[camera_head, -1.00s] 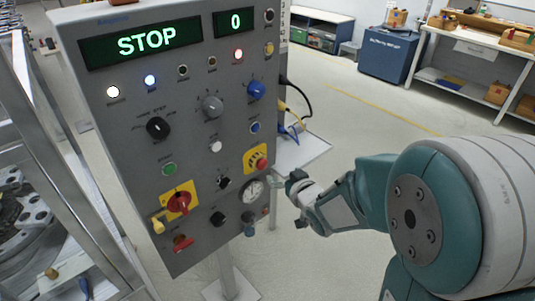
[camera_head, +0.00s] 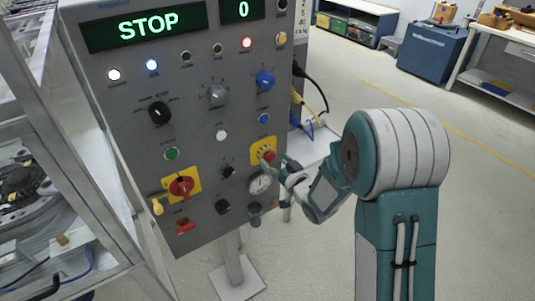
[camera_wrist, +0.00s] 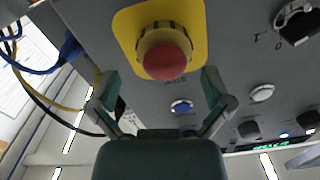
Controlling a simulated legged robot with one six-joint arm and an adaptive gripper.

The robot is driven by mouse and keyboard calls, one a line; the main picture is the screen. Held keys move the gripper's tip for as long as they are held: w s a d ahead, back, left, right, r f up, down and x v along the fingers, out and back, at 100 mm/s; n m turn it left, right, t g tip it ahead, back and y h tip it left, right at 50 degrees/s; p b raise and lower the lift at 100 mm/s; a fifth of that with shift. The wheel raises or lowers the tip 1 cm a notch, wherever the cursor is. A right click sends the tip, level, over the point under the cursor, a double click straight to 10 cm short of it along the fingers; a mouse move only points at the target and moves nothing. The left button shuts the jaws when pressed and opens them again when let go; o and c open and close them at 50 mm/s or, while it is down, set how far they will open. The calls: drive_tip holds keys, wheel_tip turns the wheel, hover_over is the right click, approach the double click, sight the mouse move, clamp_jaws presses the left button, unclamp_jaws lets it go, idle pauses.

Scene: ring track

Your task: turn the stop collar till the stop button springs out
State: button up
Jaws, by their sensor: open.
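The stop button is a red mushroom head (camera_wrist: 165,61) in the upper middle of the wrist view. Behind it is the stop collar (camera_wrist: 152,36), a yellowish ring with dark marks, on a yellow plate (camera_wrist: 193,15). In the head view the yellow plate (camera_head: 258,147) sits on the right side of the grey panel, and my gripper partly covers the button. My gripper (camera_wrist: 161,88) is open, with one finger on each side below the button in the wrist view. Nothing is between the fingers, and I see no contact with the collar.
The panel (camera_head: 205,135) displays STOP and 0. A red rotary switch (camera_head: 181,187) on another yellow plate is at its lower left. Cables (camera_head: 303,112) hang right of the panel.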

drive_tip(key=shift+w+a, duration=0.2)
drive_tip(key=shift+w, duration=0.4)
drive_tip(key=shift+w+a, duration=0.15)
drive_tip(key=shift+w, duration=0.15)
drive_tip(key=shift+w+a, duration=0.2)
drive_tip(key=shift+a, duration=0.1)
drive_tip(key=shift+w+a+f, duration=0.1)
drive_tip(key=shift+a, duration=0.7)
drive_tip(key=shift+d, duration=0.3)
drive_tip(key=c, duration=0.8)
drive_tip(key=shift+d, duration=0.25)
drive_tip(key=shift+c, duration=1.1)
drive_tip(key=shift+a, duration=0.1)
